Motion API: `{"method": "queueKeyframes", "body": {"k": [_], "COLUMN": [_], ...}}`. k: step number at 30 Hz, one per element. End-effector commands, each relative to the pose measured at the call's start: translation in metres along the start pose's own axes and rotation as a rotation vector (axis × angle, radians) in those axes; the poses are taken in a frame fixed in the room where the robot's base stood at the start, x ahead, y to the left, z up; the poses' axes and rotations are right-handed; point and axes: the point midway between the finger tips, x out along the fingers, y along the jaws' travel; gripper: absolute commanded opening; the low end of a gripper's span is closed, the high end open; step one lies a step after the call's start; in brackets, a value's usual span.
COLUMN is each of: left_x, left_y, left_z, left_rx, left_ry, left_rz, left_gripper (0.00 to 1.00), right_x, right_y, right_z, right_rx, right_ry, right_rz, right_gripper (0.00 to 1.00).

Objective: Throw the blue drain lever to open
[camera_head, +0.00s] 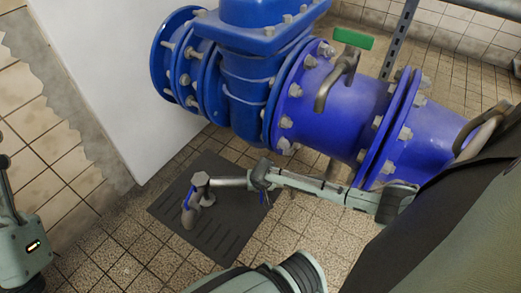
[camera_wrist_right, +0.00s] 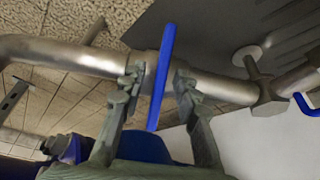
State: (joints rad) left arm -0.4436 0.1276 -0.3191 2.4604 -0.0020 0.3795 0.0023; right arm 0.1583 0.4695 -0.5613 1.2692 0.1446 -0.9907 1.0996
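The blue drain lever (camera_wrist_right: 161,80) is a straight flat bar crossing a grey metal drain pipe (camera_wrist_right: 225,88) in the right wrist view. In the head view only a small blue bit of it (camera_head: 265,201) shows below my right gripper (camera_head: 262,178). My right gripper (camera_wrist_right: 158,82) is open, with one finger on each side of the lever. Gaps show between the lever and both fingers, and I cannot tell whether it is touched. My left gripper is out of view; only part of my left arm shows at the left edge.
The drain pipe ends at a downturned spout (camera_head: 190,215) with a second blue handle (camera_head: 189,194), above a dark floor mat (camera_head: 217,228). A large blue flanged pipe (camera_head: 335,105) with a green-tagged metal handle (camera_head: 352,38) stands behind. A white wall (camera_head: 125,85) is at left.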

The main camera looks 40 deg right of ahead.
Motion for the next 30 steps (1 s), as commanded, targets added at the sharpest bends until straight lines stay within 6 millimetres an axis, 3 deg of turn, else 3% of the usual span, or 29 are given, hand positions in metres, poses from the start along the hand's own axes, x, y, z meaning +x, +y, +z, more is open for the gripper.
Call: {"method": "queueKeyframes", "body": {"k": [10, 18, 30], "left_x": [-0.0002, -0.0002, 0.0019], "left_y": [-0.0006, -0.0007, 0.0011], "left_z": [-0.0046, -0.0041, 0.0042], "left_rx": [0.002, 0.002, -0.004], "left_ry": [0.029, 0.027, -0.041], "left_rz": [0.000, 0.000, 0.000], "left_gripper": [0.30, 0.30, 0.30], "right_x": [0.0037, 0.0036, 0.0020], "right_y": [-0.0001, -0.0001, -0.0011], "right_z": [-0.0002, 0.0001, 0.0000], "right_rx": [0.000, 0.000, -0.051], "right_ry": [0.000, 0.000, -0.001], "right_rz": [0.000, 0.000, 0.021], "right_gripper": [0.30, 0.00, 0.00]}}
